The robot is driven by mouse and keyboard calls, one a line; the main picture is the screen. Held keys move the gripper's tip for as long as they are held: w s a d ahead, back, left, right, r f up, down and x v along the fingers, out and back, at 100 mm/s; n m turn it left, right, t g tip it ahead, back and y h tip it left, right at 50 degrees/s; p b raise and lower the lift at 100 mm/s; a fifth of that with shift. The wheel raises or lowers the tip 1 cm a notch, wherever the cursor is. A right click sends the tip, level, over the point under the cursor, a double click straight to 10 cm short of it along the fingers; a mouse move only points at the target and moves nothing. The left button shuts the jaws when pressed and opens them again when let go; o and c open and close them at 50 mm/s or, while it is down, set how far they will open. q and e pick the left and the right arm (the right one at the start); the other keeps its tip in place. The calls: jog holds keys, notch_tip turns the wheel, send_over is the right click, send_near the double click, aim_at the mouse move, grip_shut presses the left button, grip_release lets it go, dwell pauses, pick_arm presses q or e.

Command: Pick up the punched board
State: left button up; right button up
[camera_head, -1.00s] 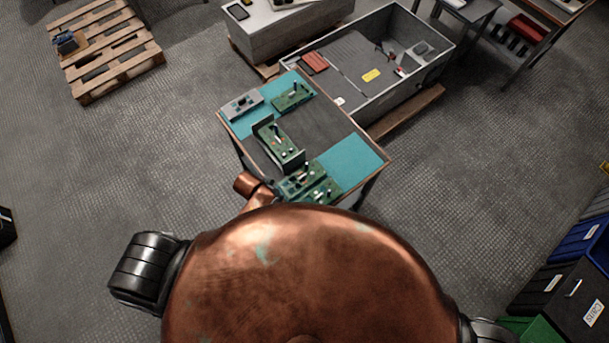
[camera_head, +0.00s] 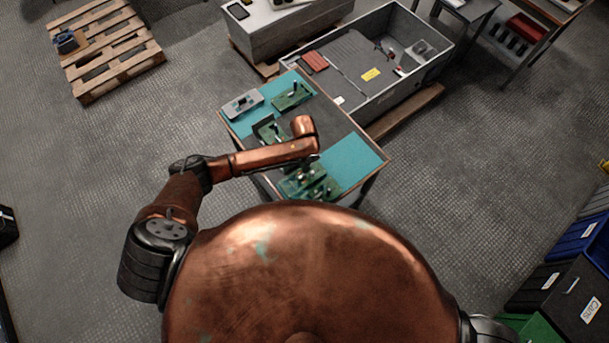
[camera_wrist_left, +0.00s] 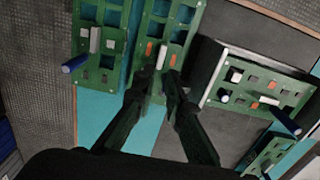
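Several green boards with square cut-outs and upright pegs are in view; I cannot tell which is the punched board. Two lie side by side at the table's near edge, a left one (camera_wrist_left: 98,42) and a right one (camera_wrist_left: 165,35); in the head view they (camera_head: 308,183) are partly under my arm. Another green board (camera_wrist_left: 270,88) sits in a bracket mid-table, partly hidden in the head view (camera_head: 266,130). My left gripper (camera_wrist_left: 161,78) is over the lower end of the right-hand near board, fingertips a narrow gap apart, holding nothing that I can see. My right gripper is out of view.
The table (camera_head: 365,142) also bears a far green board (camera_head: 293,95) and a grey panel (camera_head: 242,104). A grey open bin (camera_head: 432,72) stands behind it. A pallet (camera_head: 105,50) lies far left. Boxes (camera_head: 570,285) stand at right. The floor left of the table is clear.

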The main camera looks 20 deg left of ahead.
pick_arm(q)
notch_tip(320, 180, down, 7)
jog(key=shift+w+f, duration=0.1)
dwell(0.3)
grip_shut()
jog(key=shift+d, duration=0.1)
dwell(0.4)
jog(key=shift+r, duration=0.65)
jog(key=s+a+r, duration=0.4)
jog(key=s+r, duration=0.8)
jog(key=s, duration=0.1)
jog(key=shift+s+p, duration=0.25)
jog(key=shift+p, duration=0.1)
